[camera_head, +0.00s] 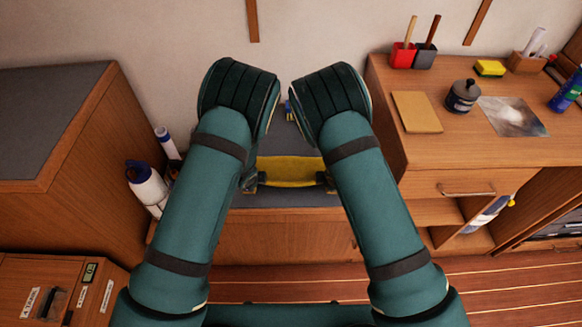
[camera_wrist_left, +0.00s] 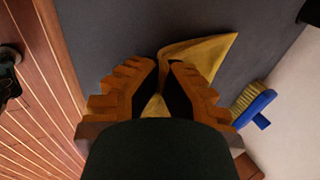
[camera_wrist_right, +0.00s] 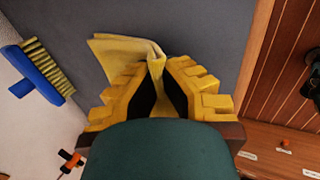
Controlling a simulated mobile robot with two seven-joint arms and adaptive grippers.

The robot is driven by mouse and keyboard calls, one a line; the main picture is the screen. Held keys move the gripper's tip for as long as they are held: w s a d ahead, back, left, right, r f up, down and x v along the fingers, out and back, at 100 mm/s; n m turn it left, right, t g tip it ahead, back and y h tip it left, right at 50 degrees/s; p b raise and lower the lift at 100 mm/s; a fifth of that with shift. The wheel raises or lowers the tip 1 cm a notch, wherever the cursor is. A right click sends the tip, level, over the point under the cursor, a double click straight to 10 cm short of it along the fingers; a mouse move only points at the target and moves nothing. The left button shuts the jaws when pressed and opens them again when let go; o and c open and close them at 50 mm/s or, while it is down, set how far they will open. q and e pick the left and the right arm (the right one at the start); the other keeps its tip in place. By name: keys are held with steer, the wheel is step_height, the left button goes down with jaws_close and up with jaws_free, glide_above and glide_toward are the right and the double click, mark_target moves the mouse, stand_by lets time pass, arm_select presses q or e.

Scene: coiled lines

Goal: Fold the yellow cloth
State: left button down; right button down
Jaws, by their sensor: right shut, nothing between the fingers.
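The yellow cloth (camera_head: 287,170) lies on a dark grey surface and spans the gap between my two forearms in the head view. My left gripper (camera_wrist_left: 164,66) has its fingertips close together on the cloth (camera_wrist_left: 200,49), which runs out to a pointed corner at upper right. My right gripper (camera_wrist_right: 160,66) is shut with nothing held; a folded part of the cloth (camera_wrist_right: 122,48) is right at its fingertips. In the head view my arms hide the cloth's ends, and only the fingertips (camera_head: 252,180) (camera_head: 326,181) show beside it.
A blue brush (camera_wrist_left: 256,104) lies near the wall behind the cloth. A wooden cabinet with a grey top (camera_head: 45,110) stands left, with bottles (camera_head: 147,185) beside it. A wooden counter (camera_head: 440,150) stands right, bearing a dark jar (camera_head: 462,96) and other items.

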arm_select(q)
steer(key=c, duration=0.9)
jaws_free()
arm_select(e)
steer(key=c, duration=0.9)
jaws_free()
arm_select(q)
steer(key=shift+o, duration=0.2)
arm_select(e)
steer(key=shift+o, duration=0.2)
arm_select(q)
steer(key=shift+r, duration=0.15)
arm_select(e)
steer(key=shift+r, duration=0.15)
arm_select(q)
steer(key=shift+s+r, duration=0.1)
steer(key=shift+r, duration=0.25)
arm_select(e)
steer(key=shift+s+r, duration=0.1)
steer(key=shift+r, duration=0.25)
arm_select(q)
steer(key=s+v, duration=0.1)
steer(key=v, duration=0.8)
steer(key=shift+s, duration=0.45)
arm_select(e)
steer(key=s+v, duration=0.1)
steer(key=v, duration=0.8)
steer(key=shift+s, duration=0.45)
